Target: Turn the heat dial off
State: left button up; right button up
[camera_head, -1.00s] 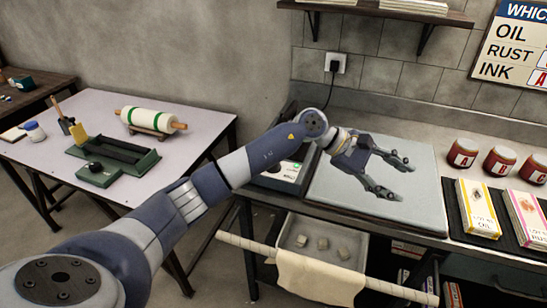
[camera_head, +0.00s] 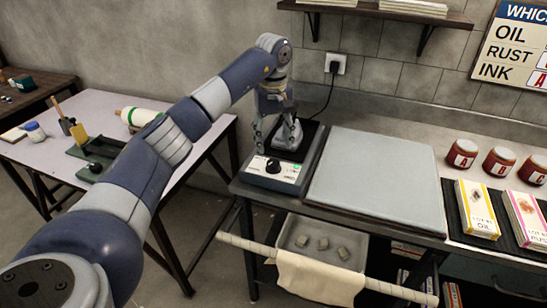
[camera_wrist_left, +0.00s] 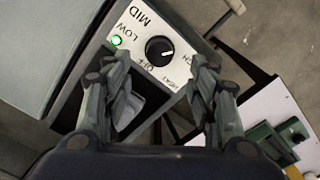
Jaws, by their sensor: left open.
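The heat dial (camera_head: 273,166) is a black knob on the pale front panel of a control box (camera_head: 290,177) at the bench's left end. In the left wrist view the dial (camera_wrist_left: 159,49) is close, with LOW, MID, OFF and HEAT printed around it. A small green light (camera_wrist_left: 116,40) glows beside LOW. I cannot surely read where the dial points. My left gripper (camera_head: 277,142) points down above and just behind the dial. It is open and empty; in the wrist view its fingers (camera_wrist_left: 160,72) stand either side of the dial, apart from it. My right gripper is not in view.
A grey flat pad (camera_head: 375,182) lies right of the box. A power cord (camera_head: 325,100) runs to the wall socket. Red jars (camera_head: 462,153) and boxes stand further right. A cloth (camera_head: 315,280) hangs from a rail below. A side table (camera_head: 50,160) is at left.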

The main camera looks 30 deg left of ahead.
aim_at(273, 162)
pick_arm(q)
notch_tip(273, 162, down, 7)
jog(key=shift+p, duration=0.45)
jog(key=c, duration=1.1)
